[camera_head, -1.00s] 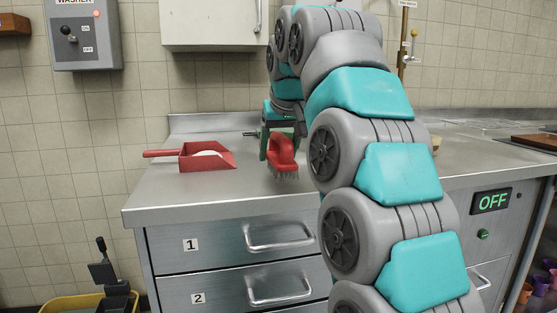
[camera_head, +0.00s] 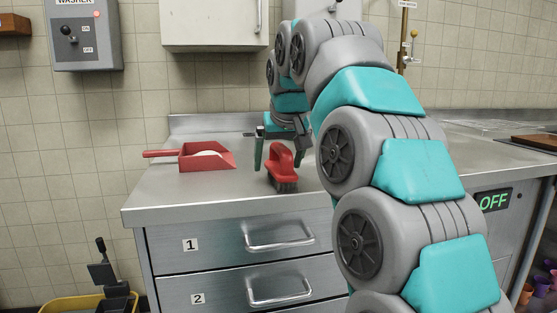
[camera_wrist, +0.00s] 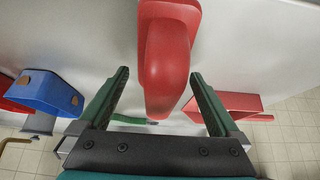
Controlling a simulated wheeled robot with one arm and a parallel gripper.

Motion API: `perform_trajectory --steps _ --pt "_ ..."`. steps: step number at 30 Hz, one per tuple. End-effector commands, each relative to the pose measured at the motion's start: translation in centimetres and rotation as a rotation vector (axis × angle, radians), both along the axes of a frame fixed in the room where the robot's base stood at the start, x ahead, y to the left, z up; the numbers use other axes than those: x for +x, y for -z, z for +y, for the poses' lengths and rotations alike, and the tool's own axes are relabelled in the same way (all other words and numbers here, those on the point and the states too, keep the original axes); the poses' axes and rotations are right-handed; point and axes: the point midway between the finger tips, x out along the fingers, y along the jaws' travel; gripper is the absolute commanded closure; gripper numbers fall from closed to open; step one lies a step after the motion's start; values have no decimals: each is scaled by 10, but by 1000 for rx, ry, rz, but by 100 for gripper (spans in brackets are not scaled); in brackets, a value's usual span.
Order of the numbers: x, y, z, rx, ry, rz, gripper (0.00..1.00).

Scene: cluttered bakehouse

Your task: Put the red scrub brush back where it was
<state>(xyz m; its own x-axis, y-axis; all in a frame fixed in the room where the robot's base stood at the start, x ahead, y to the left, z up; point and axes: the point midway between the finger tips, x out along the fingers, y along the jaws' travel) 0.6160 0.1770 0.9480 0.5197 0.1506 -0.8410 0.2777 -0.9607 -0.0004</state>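The red scrub brush (camera_head: 283,167) rests bristles down on the steel counter (camera_head: 215,205), near its front edge above drawer 1. My gripper (camera_head: 278,160) is over the brush with its two green fingers spread, one on each side. In the wrist view the red brush (camera_wrist: 166,60) lies between the open fingers (camera_wrist: 158,75), with a visible gap on both sides. The brush's underside is hidden in the wrist view.
A red dustpan (camera_head: 207,157) with something white in it lies left of the brush. It shows at right in the wrist view (camera_wrist: 228,104). There, a blue bin-like object (camera_wrist: 48,92) is at left. Drawers 1 (camera_head: 215,245) and 2 (camera_head: 220,290) are shut.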

Motion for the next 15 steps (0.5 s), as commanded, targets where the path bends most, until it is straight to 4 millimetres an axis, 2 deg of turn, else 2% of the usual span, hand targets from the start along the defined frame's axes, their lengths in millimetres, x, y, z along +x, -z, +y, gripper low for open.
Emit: perform_trajectory --steps 8,15 --pt "0 -2 0 0 0 -1 1" --pt "-10 -20 -3 -1 1 -1 1"
